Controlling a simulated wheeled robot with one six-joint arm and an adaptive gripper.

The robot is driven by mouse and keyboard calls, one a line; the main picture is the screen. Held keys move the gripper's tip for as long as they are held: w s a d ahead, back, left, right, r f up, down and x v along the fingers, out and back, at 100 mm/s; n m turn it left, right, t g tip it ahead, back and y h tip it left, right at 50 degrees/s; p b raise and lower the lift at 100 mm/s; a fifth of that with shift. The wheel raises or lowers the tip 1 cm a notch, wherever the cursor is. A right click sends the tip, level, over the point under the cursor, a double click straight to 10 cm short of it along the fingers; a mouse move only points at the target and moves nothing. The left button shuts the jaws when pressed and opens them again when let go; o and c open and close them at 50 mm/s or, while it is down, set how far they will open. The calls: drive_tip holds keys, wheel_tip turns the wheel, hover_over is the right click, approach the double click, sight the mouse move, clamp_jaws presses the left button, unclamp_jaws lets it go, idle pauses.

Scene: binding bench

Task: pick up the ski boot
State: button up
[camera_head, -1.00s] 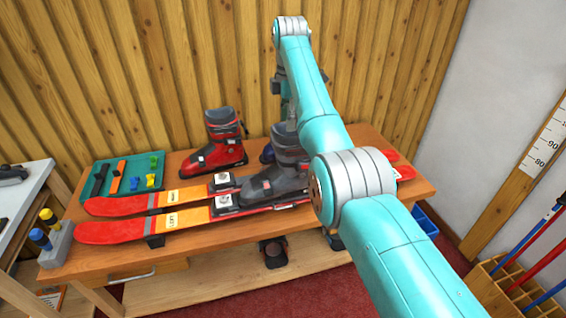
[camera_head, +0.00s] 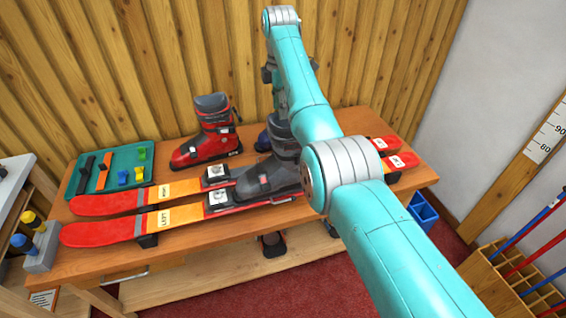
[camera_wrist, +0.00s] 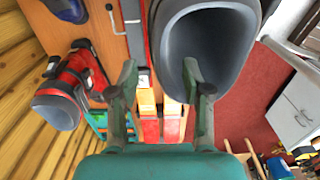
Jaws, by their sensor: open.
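A dark grey ski boot (camera_head: 262,176) stands upright on the front ski (camera_head: 105,229) on the bench, partly hidden by my arm. In the wrist view its wide open cuff (camera_wrist: 225,40) fills the upper middle. My gripper (camera_wrist: 160,72) is open and appears empty. A red ski boot (camera_head: 205,145) stands behind the skis, and a blue boot (camera_head: 263,142) is mostly hidden behind the grey one.
A second ski (camera_head: 105,203) lies behind the front one. A green tray (camera_head: 143,152) with small tools is at the back left, and a grey holder (camera_head: 42,250) with bottles at the front left. A wooden wall closes the back. A rack (camera_head: 490,262) stands at the right.

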sight(279, 121)
drive_tip(key=f, duration=0.5)
drive_tip(key=shift+a+f, duration=0.1)
drive_tip(key=shift+a, duration=0.1)
clamp_jaws()
